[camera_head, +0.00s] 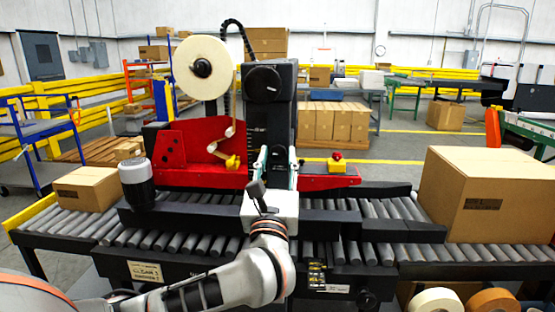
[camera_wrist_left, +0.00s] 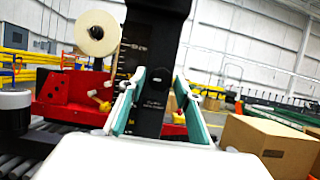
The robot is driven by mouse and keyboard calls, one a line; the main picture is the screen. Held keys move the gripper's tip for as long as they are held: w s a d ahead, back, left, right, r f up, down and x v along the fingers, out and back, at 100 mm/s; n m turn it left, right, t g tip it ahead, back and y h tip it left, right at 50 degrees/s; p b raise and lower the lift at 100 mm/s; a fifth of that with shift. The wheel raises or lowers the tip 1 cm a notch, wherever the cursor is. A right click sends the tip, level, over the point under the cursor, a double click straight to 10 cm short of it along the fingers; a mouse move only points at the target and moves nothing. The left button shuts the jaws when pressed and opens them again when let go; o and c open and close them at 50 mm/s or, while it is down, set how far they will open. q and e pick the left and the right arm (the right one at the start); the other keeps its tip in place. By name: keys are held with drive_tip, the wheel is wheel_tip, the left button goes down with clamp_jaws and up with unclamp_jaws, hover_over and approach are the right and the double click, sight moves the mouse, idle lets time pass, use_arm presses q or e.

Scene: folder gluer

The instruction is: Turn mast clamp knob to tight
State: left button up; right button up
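My right gripper is in neither view.
A red tape head with a cream tape roll (camera_head: 203,67) is left of the mast. A yellow-and-red button box (camera_head: 337,164) is at its right. Cardboard boxes stand on the roller conveyor at left (camera_head: 88,188) and right (camera_head: 485,195). A white-topped black cylinder (camera_head: 137,182) stands front left.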

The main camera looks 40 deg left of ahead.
use_arm(q)
drive_tip(key=c, duration=0.6)
